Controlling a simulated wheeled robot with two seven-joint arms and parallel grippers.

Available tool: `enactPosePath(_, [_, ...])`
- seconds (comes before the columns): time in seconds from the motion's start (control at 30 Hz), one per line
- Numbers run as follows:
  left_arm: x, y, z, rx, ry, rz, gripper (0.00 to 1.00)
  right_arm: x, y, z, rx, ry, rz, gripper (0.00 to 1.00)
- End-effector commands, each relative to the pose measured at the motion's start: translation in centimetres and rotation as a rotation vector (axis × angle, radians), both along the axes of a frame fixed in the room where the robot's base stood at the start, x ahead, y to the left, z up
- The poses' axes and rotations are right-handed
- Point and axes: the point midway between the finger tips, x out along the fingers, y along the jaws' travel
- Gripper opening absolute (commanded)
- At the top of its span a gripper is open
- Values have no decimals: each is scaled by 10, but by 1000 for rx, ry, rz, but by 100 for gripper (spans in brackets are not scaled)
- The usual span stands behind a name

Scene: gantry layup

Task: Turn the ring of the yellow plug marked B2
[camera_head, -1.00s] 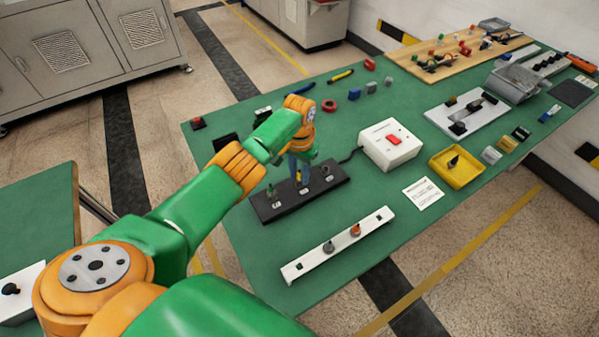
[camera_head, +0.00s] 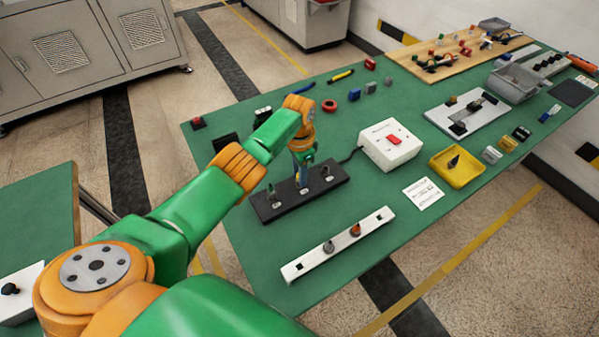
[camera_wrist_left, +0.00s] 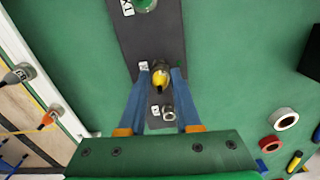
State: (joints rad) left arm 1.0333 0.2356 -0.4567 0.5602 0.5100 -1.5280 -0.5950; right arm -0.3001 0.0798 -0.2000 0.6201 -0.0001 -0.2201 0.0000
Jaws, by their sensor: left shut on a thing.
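A black board (camera_head: 284,208) lies on the green table and carries three upright connectors in a row. The green plug (camera_head: 271,193) is at its left end; it also shows at the top of the left wrist view (camera_wrist_left: 146,4). The yellow plug (camera_wrist_left: 161,80) is in the middle, with a small white label beside it that is too small to read. My left gripper (camera_head: 302,181) points down over the board. In the left wrist view its blue fingers (camera_wrist_left: 161,73) are shut on the yellow plug's dark ring. A grey connector (camera_wrist_left: 167,113) is at the other end. My right gripper is not in view.
A white box with a red switch (camera_head: 392,144) stands right of the board, joined by a black cable. A white rail (camera_head: 340,243) with two connectors lies in front. A yellow tray (camera_head: 457,166) is further right. Table between board and rail is clear.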

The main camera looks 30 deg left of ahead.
Motion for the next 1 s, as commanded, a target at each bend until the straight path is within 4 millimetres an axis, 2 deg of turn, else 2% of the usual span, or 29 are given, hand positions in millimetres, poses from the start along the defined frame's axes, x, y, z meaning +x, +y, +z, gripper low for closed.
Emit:
enactPosePath(0.37, [0,0,0,0,0,-4,0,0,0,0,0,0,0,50])
enactPosePath(0.4, [0,0,0,0,0,-4,35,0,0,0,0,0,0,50])
enactPosePath(0.5, [0,0,0,-1,-1,-4,62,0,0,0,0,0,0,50])
enactPosePath(0.8, [0,0,2,-1,-1,-4,64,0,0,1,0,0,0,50])
enactPosePath(0.87, [0,0,9,-1,-1,-3,64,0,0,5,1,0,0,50])
enactPosePath(1.0, [1,0,40,-1,-4,-4,64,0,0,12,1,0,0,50])
